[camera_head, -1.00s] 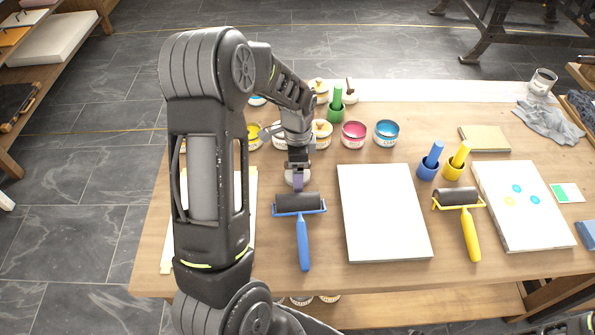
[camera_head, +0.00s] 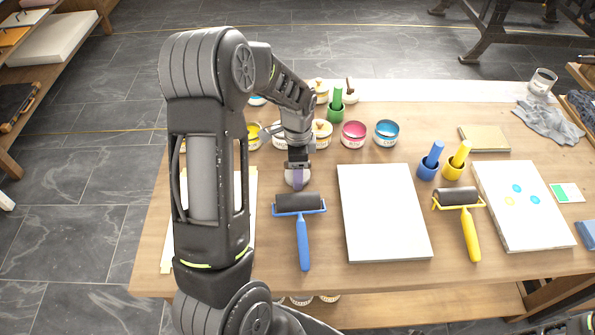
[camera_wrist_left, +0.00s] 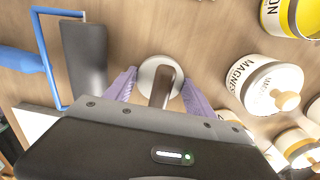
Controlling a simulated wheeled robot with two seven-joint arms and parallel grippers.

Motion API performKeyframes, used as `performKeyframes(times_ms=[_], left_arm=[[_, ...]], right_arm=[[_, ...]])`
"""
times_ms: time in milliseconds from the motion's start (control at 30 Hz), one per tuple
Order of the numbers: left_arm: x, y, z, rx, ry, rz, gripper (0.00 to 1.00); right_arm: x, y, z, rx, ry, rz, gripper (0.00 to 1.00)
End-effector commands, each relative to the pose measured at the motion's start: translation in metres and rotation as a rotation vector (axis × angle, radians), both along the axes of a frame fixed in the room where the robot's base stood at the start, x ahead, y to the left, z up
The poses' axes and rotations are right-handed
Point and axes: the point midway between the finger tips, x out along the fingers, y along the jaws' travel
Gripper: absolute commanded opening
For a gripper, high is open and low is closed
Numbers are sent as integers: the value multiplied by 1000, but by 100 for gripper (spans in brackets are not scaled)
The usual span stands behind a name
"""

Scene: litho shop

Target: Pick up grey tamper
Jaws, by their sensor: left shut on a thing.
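The grey tamper (camera_head: 288,177) stands on the wooden table just behind the blue-handled roller (camera_head: 303,240). In the left wrist view the tamper (camera_wrist_left: 151,72) shows as a pale round base with a brown handle. My left gripper (camera_head: 298,181) points down over it, its purple fingers on either side of the handle; it also shows in the left wrist view (camera_wrist_left: 160,80). It is shut on the tamper's handle. The base still appears to be at table level. My right gripper is out of view.
Ink tins, including a magenta one (camera_head: 353,134) and a blue one (camera_head: 386,133), stand behind and right of the tamper. A white slab (camera_head: 384,212) lies to its right. A yellow roller (camera_head: 469,230) lies farther right. Lidded jars crowd the wrist view's right side.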

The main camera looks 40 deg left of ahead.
Motion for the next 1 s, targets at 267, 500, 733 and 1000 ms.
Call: performKeyframes(times_ms=[267,500,733,1000], left_arm=[[1,0,0,0,-1,0,9],[2,0,13,1,-4,0,9],[1,1,54,2,-7,1,9],[1,0,96,1,-2,-1,9]], right_arm=[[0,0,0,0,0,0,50],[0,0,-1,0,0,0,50],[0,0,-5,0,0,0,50],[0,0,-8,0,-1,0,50]])
